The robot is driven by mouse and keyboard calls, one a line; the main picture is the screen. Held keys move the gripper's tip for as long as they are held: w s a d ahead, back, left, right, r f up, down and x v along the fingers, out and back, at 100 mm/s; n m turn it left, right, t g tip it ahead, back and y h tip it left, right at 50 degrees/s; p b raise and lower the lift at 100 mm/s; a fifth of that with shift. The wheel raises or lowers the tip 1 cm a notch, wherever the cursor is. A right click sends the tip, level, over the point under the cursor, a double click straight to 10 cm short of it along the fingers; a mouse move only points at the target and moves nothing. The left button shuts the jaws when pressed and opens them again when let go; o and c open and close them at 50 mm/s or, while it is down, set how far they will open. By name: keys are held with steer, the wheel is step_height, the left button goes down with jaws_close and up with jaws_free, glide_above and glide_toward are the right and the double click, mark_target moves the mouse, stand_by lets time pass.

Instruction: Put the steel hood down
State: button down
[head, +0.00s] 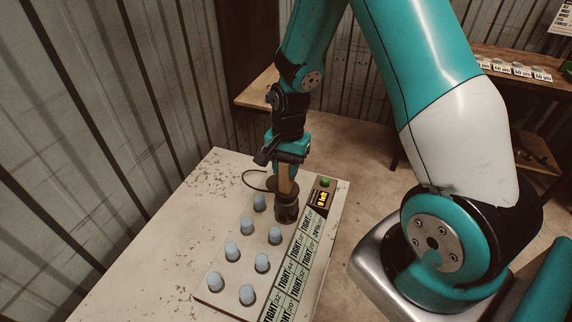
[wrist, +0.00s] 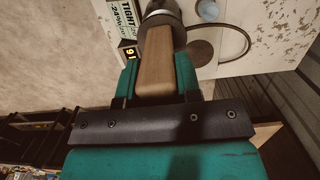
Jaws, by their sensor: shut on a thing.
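The steel hood (head: 287,209) is a dark grey cylinder with a wooden handle that also shows in the wrist view (wrist: 155,70). My gripper (head: 287,165) is shut on the wooden handle, with a finger on each side of it in the wrist view. The hood hangs roughly upright below my gripper, at the far right corner of a group of pale blue-grey domed pegs (head: 247,225). Its lower rim is at or just above the panel; I cannot tell whether it touches. Whatever lies under the hood is hidden.
The pegs stand on a worn white bench (head: 150,255) beside a strip of "TIGHT" labels (head: 291,268). A yellow display (head: 322,199) and green button (head: 325,182) are near the far end. A dark disc (wrist: 200,53) and cable (wrist: 246,40) lie close by. The bench's left side is clear.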

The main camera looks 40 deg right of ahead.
steer(key=shift+f, duration=0.15)
steer(key=c, duration=0.8)
jaws_free()
steer(key=r+b, duration=0.1)
steer(key=r, duration=0.7)
steer(key=d+r+b, duration=0.1)
steer(key=r, duration=0.3)
steer(key=shift+w+b, duration=0.35)
steer(key=s+a+r+n+y, duration=0.1)
steer(key=s+a+r+n, duration=0.3)
steer(key=s+a+n, duration=0.4)
steer(key=s+a+r+n+y, duration=0.2)
steer(key=s+a+r+n, duration=0.2)
steer(key=s+a+n, duration=0.5)
steer(key=shift+s+a+r+n+t, duration=0.15)
steer(key=shift+s+r+n+t, duration=0.4)
steer(key=shift+s, duration=0.7)
